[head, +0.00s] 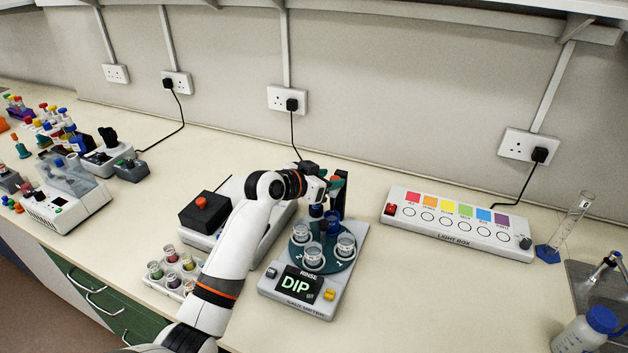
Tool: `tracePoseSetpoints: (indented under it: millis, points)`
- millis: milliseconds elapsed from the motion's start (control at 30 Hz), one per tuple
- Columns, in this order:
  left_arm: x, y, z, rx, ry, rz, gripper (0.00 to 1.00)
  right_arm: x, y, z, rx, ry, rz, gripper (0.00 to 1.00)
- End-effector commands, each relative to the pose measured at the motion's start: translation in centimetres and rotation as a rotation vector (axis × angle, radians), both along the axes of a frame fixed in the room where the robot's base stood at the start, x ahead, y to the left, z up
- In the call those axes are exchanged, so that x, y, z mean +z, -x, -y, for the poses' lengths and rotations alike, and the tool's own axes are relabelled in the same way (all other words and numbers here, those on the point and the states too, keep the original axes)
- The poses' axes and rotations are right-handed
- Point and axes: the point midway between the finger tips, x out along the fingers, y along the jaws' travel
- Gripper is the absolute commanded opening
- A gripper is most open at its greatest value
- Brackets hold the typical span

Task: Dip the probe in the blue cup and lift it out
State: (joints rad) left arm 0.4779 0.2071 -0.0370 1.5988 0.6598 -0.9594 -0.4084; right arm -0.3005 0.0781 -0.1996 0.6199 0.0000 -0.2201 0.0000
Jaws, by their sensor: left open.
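My left gripper (326,187) is open at the top of the dip meter (297,311), close to its dark upright post (339,200). A dark blue piece (316,211), perhaps part of the probe, shows just below the gripper; the probe's tip cannot be made out. A teal turntable (325,264) on the meter carries several clear cups. A cup with dark blue colour (332,224) is at the back, below the gripper. Other cups stand at the left (301,233), front (314,257) and right (346,245). The screen (298,285) reads DIP. My right gripper is out of view.
A light box (456,228) and a measuring cylinder (571,228) stand to the right. A wash bottle (588,330) is at the front right. A tray of small vials (172,271) and a black box with a red knob (205,212) are left of the meter.

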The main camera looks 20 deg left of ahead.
Motion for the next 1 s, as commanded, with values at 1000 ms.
tracePoseSetpoints:
  millis: [1000]
  points:
    - [4.4, 9.7, -4.4, 0.000, 0.000, 0.001, 0.44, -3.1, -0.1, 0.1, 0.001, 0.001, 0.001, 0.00]
